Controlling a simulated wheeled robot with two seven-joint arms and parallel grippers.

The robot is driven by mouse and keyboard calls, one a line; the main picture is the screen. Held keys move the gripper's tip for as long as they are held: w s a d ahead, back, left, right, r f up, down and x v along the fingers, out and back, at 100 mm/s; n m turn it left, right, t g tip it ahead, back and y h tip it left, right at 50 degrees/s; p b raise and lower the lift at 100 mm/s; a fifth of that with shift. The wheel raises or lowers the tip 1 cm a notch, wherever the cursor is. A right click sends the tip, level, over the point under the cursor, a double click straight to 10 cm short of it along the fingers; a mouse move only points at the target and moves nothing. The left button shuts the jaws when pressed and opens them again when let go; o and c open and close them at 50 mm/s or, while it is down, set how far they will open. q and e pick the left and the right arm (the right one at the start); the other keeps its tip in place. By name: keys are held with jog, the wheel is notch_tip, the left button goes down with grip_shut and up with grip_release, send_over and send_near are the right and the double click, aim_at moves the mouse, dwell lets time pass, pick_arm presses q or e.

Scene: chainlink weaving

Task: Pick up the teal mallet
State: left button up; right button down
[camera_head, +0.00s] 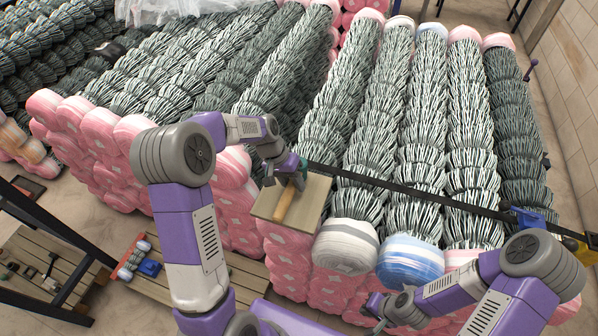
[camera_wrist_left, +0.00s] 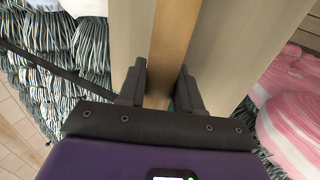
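The teal mallet lies on a small wooden board (camera_head: 316,205) on top of the stacked bundles; its tan wooden handle (camera_head: 284,204) points toward the front. A bit of teal shows beside my left gripper (camera_head: 290,178), and most of the head is hidden. In the left wrist view the handle (camera_wrist_left: 174,40) runs down between the two dark fingers of my left gripper (camera_wrist_left: 162,88). The fingers are apart on either side of it, with no clear grip. My right gripper (camera_head: 374,308) is low in front of the bundles, away from the mallet; its fingers are too small to read.
Long rolls of woven wire (camera_head: 365,130) with pink, white and blue wrapped ends (camera_head: 411,262) fill the area behind and right. A black bar (camera_head: 420,190) crosses them right of the board. A wooden pallet (camera_head: 45,262) is at lower left.

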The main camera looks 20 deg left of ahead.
pick_arm(q)
grip_shut()
jog(key=shift+r, duration=0.1)
notch_tip(320, 180, up, 10)
dwell(0.3)
jog(key=shift+o, duration=1.2)
grip_release()
grip_shut()
